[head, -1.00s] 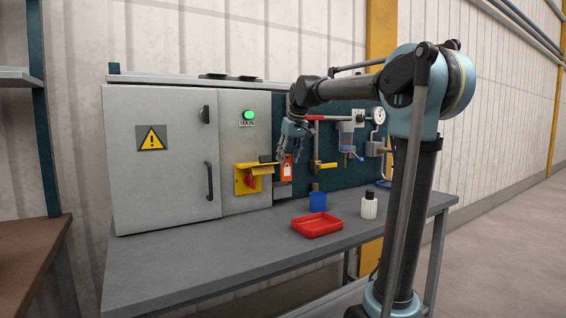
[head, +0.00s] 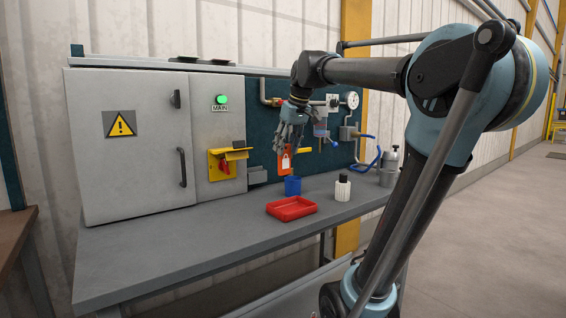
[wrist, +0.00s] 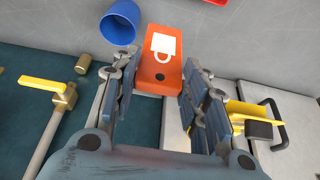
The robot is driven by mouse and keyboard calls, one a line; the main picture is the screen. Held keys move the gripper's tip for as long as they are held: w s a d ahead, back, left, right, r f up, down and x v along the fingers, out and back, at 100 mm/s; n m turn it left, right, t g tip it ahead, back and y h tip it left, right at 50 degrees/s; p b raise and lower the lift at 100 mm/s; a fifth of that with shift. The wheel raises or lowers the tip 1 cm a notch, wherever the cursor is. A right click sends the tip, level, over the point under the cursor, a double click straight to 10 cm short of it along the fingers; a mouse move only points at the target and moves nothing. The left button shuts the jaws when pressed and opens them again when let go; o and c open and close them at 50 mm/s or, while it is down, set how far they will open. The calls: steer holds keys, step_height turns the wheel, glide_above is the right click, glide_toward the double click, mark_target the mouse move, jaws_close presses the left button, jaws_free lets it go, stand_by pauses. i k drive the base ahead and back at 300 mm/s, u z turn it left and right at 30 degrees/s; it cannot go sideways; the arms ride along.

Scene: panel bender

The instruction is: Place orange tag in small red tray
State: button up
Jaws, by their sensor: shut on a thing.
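The orange tag (head: 285,161) with a white padlock mark hangs below my gripper (head: 290,143) in the head view. In the wrist view the tag (wrist: 160,75) sits between the two fingers of my gripper (wrist: 157,88), which is shut on it. The small red tray (head: 291,209) lies on the grey bench, below the tag in the head view. The tray looks empty. A sliver of red at the top edge of the wrist view appears to be the tray (wrist: 216,2).
A blue cup (head: 292,186) stands just behind the tray, and a white bottle with a black cap (head: 342,187) stands to its right. The grey cabinet (head: 140,150) with a yellow lockout bracket (head: 228,162) is at left. The bench front (head: 160,255) is clear.

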mark_target(291, 211)
steer(key=u, duration=0.05)
steer(key=k, duration=0.5)
steer(key=z, duration=1.7)
steer(key=k, duration=0.65)
steer(key=u, duration=1.6)
